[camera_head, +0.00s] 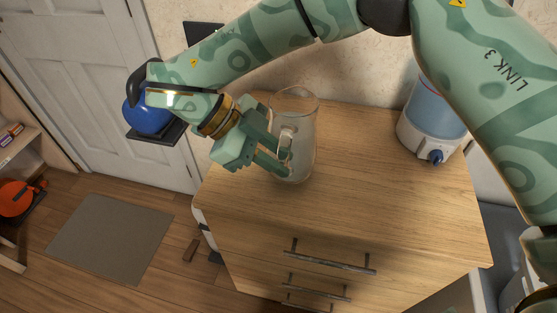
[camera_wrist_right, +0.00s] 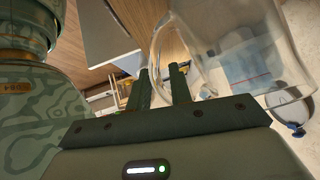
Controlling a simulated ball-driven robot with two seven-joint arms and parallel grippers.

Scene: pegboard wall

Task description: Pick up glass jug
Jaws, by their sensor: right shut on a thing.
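The clear glass jug (camera_head: 305,140) is upright at the wooden dresser's back left in the head view; I cannot tell whether its base touches the top. My right gripper (camera_head: 284,157) reaches it from the left and is shut on its handle, with the fingers partly hiding that side. In the right wrist view the jug (camera_wrist_right: 225,45) fills the upper right, and its looped handle is at the fingertips (camera_wrist_right: 162,75). My left gripper is not in view.
The wooden dresser (camera_head: 390,190) has free room right of the jug. A water dispenser with a blue tank (camera_head: 435,105) stands at its back right. A blue ball (camera_head: 148,117) sits on a black wall shelf at the left. A grey mat (camera_head: 110,235) lies on the floor.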

